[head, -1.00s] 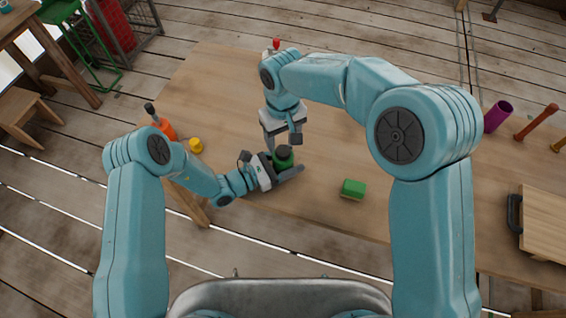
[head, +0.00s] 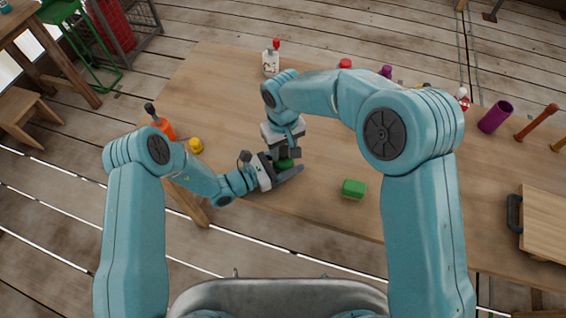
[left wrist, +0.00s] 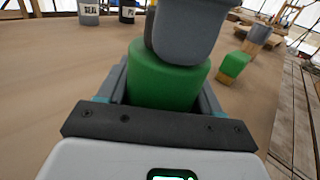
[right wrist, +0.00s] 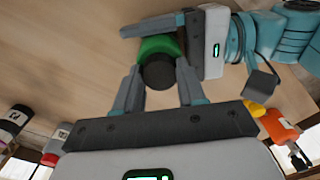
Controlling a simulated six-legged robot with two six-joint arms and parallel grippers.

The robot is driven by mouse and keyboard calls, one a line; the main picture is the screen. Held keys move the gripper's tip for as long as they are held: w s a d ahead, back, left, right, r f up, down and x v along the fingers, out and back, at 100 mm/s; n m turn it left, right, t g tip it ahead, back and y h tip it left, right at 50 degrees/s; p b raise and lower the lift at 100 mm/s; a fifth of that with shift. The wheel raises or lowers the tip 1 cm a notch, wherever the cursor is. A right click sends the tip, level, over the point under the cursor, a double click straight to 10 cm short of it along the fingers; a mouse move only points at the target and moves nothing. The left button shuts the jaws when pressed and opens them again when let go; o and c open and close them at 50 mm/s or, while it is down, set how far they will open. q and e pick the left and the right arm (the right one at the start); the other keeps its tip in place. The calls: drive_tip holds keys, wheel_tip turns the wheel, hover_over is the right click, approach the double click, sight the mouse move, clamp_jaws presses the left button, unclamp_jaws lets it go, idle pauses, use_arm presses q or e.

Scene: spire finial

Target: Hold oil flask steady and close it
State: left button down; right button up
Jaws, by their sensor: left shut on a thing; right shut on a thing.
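The oil flask (head: 285,163) is a green, round body standing at the near left part of the table. My left gripper (head: 287,171) is shut around its body from the left; in the left wrist view the green flask (left wrist: 165,88) sits between its fingers. The flask's dark round cap (right wrist: 158,73) shows in the right wrist view, on top of the green body. My right gripper (right wrist: 157,92) comes down from above and is shut on the cap. In the left wrist view a grey right finger hides most of the cap.
A green block (head: 353,188) lies to the right of the flask. A yellow cylinder (head: 195,145) and an orange bottle (head: 165,128) stand at the left edge. A white, red-topped bottle (head: 270,63) and a purple cup (head: 495,117) are farther back.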

drive_tip(key=o, duration=1.2)
drive_tip(key=shift+o, duration=0.2)
drive_tip(key=shift+r, duration=0.15)
wheel_tip(320, 180, up, 12)
use_arm(q)
drive_tip(key=shift+c, duration=0.5)
unclamp_jaws()
